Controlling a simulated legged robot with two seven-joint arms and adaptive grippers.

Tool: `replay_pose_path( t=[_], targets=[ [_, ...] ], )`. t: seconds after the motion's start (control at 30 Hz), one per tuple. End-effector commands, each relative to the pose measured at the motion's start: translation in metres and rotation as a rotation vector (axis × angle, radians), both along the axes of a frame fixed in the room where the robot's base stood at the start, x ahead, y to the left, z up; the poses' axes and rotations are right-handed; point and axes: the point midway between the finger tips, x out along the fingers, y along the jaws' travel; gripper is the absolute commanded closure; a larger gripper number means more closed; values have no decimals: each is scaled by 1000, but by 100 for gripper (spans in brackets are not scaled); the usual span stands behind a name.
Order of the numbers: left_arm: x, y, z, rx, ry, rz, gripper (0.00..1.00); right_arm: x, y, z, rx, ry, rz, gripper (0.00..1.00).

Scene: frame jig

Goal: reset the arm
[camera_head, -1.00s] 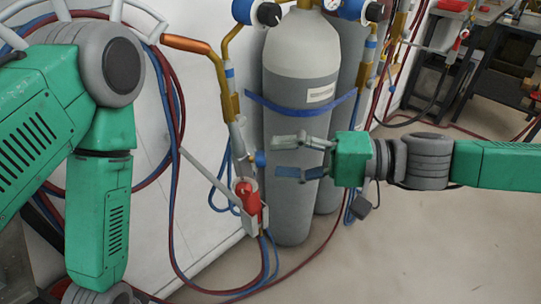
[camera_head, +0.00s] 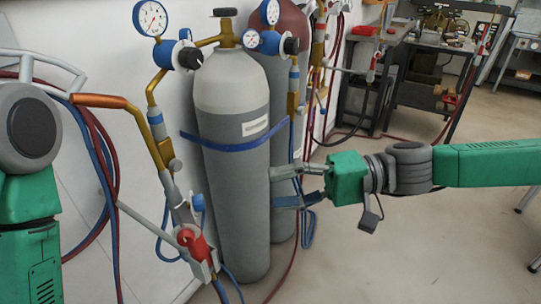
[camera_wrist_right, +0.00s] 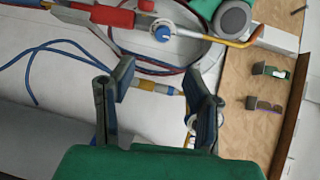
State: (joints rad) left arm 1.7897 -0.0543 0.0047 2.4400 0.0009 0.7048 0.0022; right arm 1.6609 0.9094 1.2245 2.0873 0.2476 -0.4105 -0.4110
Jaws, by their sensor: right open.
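My right gripper (camera_head: 285,188) reaches in from the right in the head view, in front of the grey gas cylinder. It is open, with its fingers apart and nothing between them. In the right wrist view the two fingers (camera_wrist_right: 160,95) also stand apart and empty, with hoses and a torch fitting beyond them. My left arm shows at the left edge of the head view. Its gripper is out of the frame.
A grey gas cylinder (camera_head: 235,180) with a blue strap (camera_head: 230,147) stands by the white wall. A torch with a red part (camera_head: 192,241) hangs left of it. A dark workbench (camera_head: 430,75) stands behind.

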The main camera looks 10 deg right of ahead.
Motion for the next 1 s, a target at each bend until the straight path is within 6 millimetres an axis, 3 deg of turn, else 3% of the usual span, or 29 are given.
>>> replay_pose_path(
  t=[0.07, 0.17, 0.27, 0.33, 0.47, 0.57, 0.7, 0.8, 0.9, 1.0],
  targets=[
    [0, 0, 0, 0, 0, 0, 56, -2, 2, -3, -6, 5, 2, 57],
    [0, 0, 0, 0, 0, 0, 56, -12, 12, -23, -49, 36, 14, 57],
    [0, 0, 0, 0, 1, 0, 56, -36, 30, -67, -152, 97, 36, 57],
    [-1, 0, 0, 0, 1, 0, 56, -62, 41, -110, -257, 146, 53, 57],
    [-1, 0, 0, 0, 1, 0, 56, -118, 38, -193, -496, 212, 78, 57],
    [-1, 0, 0, 0, 1, 0, 56, -162, 13, -252, -698, 227, 89, 57],
    [-1, 0, 0, 0, 1, 0, 56, -208, -57, -316, -1001, 182, 86, 57],
    [-1, 0, 0, 0, 1, 0, 56, -220, -118, -339, -1196, 105, 67, 57],
    [-1, 0, 0, 0, 1, 0, 56, -219, -168, -345, -1336, 19, 44, 57],
    [-1, 0, 0, 0, 1, 0, 56, -213, -200, -343, -1421, -46, 24, 57]
  ],
)
